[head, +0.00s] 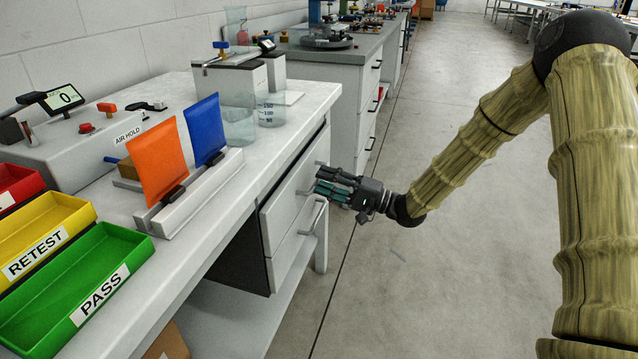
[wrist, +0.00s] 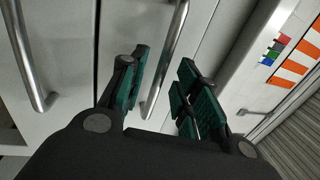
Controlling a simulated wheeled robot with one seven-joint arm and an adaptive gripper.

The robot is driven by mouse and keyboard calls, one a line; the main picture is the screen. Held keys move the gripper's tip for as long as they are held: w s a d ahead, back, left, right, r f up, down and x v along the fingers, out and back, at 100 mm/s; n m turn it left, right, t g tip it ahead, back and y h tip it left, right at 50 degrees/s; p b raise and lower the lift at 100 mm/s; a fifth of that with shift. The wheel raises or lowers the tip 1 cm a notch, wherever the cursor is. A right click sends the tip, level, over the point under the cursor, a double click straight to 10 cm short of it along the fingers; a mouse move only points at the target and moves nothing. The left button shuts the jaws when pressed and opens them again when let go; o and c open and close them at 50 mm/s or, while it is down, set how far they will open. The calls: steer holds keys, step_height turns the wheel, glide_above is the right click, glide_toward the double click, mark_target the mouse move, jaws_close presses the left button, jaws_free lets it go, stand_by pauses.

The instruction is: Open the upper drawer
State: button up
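The upper drawer (head: 282,211) is a pale grey front under the white bench, and it looks closed. Its bar handle (wrist: 166,55) runs between my fingers in the wrist view; in the head view my gripper mostly hides it. My gripper (head: 322,183) is open, with green-padded fingers on either side of this handle. I cannot tell whether a finger touches it. The lower drawer (head: 290,250) also looks closed. Its handle (head: 317,217) is just below my gripper and shows at the left of the wrist view (wrist: 27,65).
The bench top (head: 220,186) holds green (head: 75,290) and yellow (head: 45,232) trays, orange (head: 158,160) and blue (head: 205,130) pouches in a stand, and glass beakers (head: 239,125). A second drawer bench (head: 350,90) stands behind. The floor (head: 450,260) beside the drawers is mostly clear.

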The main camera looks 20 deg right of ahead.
steer(key=shift+x, duration=1.05)
steer(key=shift+c, duration=0.5)
jaws_close()
